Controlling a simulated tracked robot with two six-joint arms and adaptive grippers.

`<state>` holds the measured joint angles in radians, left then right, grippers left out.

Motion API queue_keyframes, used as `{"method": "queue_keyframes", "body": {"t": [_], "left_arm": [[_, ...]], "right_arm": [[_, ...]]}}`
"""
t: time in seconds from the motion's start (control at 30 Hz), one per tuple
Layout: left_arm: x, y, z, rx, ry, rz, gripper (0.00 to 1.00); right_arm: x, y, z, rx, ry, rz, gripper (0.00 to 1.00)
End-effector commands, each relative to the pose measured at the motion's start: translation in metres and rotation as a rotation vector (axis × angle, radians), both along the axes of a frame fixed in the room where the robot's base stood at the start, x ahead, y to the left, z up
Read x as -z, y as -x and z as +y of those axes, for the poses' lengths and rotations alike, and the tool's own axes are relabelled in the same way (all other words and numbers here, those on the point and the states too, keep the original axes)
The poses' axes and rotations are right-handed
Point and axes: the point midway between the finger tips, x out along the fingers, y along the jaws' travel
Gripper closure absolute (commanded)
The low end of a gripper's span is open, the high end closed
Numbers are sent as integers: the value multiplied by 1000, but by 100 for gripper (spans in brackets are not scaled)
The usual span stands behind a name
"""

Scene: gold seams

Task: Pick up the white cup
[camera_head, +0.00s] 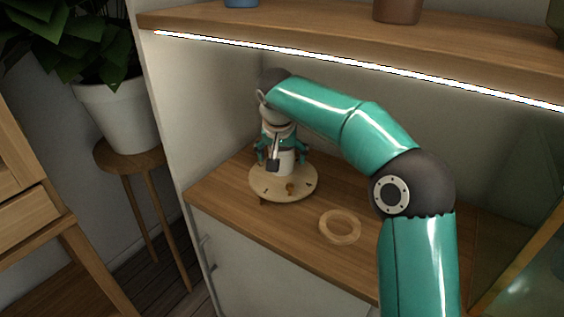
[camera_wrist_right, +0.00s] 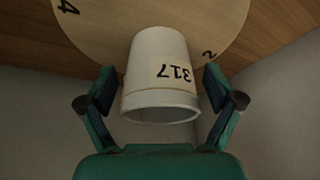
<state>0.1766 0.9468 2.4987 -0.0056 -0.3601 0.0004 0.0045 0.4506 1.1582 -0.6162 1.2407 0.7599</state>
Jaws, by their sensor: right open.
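The white cup (camera_head: 287,166) stands on a round pale wooden disc (camera_head: 262,187) on the cabinet's wooden top. In the right wrist view the cup (camera_wrist_right: 150,62) carries a label reading 317, and the disc (camera_wrist_right: 100,25) bears numbers near its edge. My right gripper (camera_head: 281,151) reaches down over the cup from above. In the right wrist view the gripper (camera_wrist_right: 160,80) is open, with one finger on each side of the cup. Gaps show between the fingers and the cup wall. My left gripper is not in view.
A pale wooden ring (camera_head: 340,240) lies on the cabinet top, right of the disc. A shelf (camera_head: 300,29) with a light strip runs above my arm, with pots on it. A potted plant (camera_head: 117,115) stands on a stool at the left, outside the cabinet's side panel.

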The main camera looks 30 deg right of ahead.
Motion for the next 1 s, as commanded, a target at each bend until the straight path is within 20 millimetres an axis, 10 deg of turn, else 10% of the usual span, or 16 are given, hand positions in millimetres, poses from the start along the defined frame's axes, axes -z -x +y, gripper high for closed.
{"method": "queue_keyframes", "body": {"t": [0.13, 0.53, 1.0], "left_arm": [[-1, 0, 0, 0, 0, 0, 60], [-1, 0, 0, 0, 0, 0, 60], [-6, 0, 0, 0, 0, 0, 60]], "right_arm": [[-1, 0, 0, -1, 0, 0, 12], [-1, 0, 1, -1, 0, 0, 79], [-11, -1, 1, -3, 1, -3, 81]]}}
